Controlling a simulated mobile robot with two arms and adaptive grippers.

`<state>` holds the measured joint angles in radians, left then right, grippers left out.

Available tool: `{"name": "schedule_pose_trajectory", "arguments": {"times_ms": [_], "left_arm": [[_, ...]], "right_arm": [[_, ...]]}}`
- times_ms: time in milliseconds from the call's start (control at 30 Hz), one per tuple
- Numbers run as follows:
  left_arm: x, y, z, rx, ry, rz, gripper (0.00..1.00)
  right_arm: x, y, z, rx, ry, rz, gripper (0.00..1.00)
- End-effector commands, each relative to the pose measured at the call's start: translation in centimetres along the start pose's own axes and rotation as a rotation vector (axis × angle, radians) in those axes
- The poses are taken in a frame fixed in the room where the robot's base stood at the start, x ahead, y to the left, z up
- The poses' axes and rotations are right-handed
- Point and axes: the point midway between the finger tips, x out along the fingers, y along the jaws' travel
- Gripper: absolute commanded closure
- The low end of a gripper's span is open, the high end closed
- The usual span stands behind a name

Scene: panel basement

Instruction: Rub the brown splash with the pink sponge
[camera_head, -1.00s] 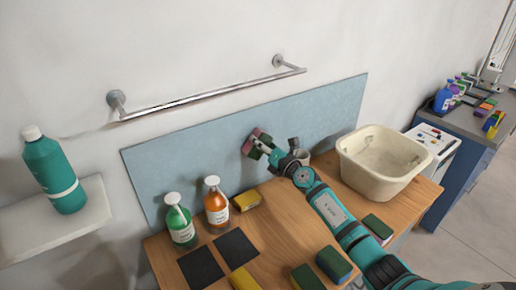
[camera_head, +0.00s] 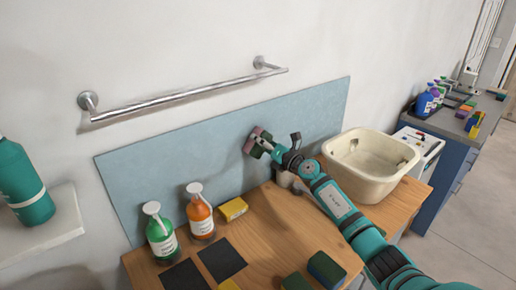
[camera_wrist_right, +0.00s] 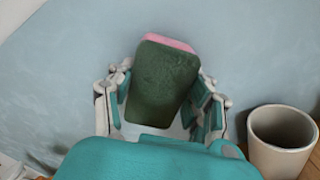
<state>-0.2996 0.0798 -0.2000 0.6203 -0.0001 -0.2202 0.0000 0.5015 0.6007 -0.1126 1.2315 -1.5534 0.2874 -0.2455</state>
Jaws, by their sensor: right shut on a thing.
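My right gripper (camera_head: 262,147) is shut on the pink sponge (camera_head: 252,138), in front of the light blue wall panel (camera_head: 165,165). In the right wrist view the sponge (camera_wrist_right: 164,82) sits between the two fingers of the gripper (camera_wrist_right: 163,105). Its dark green side faces the camera and a pink strip shows along the top. The sponge is very near the panel (camera_wrist_right: 60,60); I cannot tell whether it touches. No brown splash shows in either view; the part of the panel behind the sponge is hidden. My left gripper is not in view.
A beige cup (camera_wrist_right: 283,140) stands just right of the gripper, near the basin (camera_head: 350,175). A metal rail (camera_head: 185,95) hangs above.

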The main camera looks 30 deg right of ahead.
Motion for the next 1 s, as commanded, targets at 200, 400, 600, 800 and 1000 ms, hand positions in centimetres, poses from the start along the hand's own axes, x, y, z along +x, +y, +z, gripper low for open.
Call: {"name": "schedule_pose_trajectory", "arguments": {"times_ms": [200, 400, 600, 800, 1000], "left_arm": [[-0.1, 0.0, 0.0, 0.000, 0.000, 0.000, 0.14], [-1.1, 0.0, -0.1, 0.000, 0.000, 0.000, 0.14], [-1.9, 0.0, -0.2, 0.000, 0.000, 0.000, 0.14], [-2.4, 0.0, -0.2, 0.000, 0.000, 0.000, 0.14], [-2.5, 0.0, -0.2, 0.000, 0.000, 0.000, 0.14]], "right_arm": [[0.0, 0.0, 0.0, -0.001, -0.001, -0.002, 0.74], [-1.5, 0.0, 0.1, -0.002, 0.000, -0.003, 0.74], [-3.5, 0.1, 0.0, -0.003, 0.002, -0.003, 0.74], [-5.4, 0.0, 0.0, -0.003, 0.001, -0.003, 0.74], [-6.0, 0.0, 0.0, -0.001, 0.000, -0.001, 0.74]]}}
